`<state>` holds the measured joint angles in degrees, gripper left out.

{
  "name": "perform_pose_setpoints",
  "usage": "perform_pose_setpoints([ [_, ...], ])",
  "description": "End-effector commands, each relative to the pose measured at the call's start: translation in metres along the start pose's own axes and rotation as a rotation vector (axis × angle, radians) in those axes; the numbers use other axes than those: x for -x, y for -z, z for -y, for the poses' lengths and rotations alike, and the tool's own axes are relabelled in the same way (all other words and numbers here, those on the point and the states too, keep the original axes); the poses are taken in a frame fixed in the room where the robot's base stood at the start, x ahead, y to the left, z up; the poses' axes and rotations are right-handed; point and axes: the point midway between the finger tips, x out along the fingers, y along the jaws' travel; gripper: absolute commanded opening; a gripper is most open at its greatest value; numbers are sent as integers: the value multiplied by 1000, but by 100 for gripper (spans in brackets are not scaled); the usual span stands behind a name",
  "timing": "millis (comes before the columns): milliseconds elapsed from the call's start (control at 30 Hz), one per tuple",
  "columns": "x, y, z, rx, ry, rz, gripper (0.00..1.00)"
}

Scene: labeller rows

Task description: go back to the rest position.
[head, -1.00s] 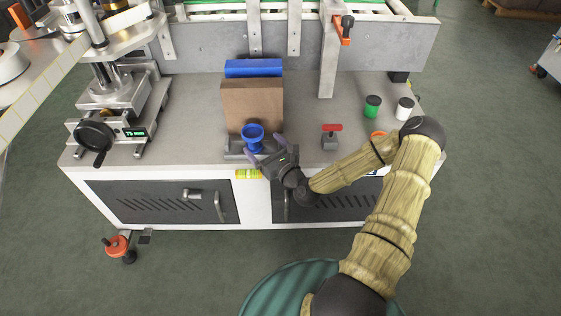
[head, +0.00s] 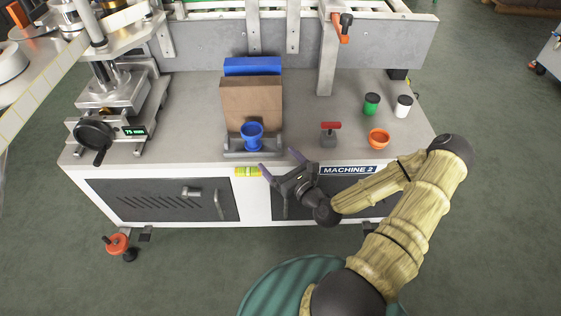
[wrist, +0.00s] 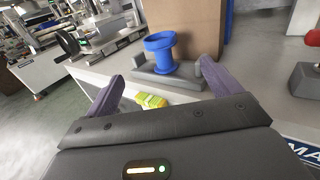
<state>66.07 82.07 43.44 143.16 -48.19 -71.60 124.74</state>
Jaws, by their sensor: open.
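My gripper (head: 278,163) is open and empty, just in front of the machine table's (head: 300,100) front edge. Its purple fingers are spread apart and also show in the wrist view (wrist: 157,85). A blue cup-like piece (head: 252,134) stands upright on a grey holder (head: 240,155) near the front edge. It is beyond the fingertips and apart from them in the wrist view (wrist: 160,52). My arm runs from the lower right to the gripper.
Behind the blue piece stand a brown box (head: 250,100) and a blue block (head: 253,67). The floor in front is clear.

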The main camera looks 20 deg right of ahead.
Motion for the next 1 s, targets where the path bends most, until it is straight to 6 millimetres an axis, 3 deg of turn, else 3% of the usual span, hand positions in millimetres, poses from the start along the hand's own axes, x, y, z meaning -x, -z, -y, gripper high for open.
perform_pose_setpoints([
  [567,-1,3,-5,43,-24,-25,90],
  [767,-2,26,-31,339,-201,-187,90],
  [1000,15,56,-52,862,-525,-408,90],
])
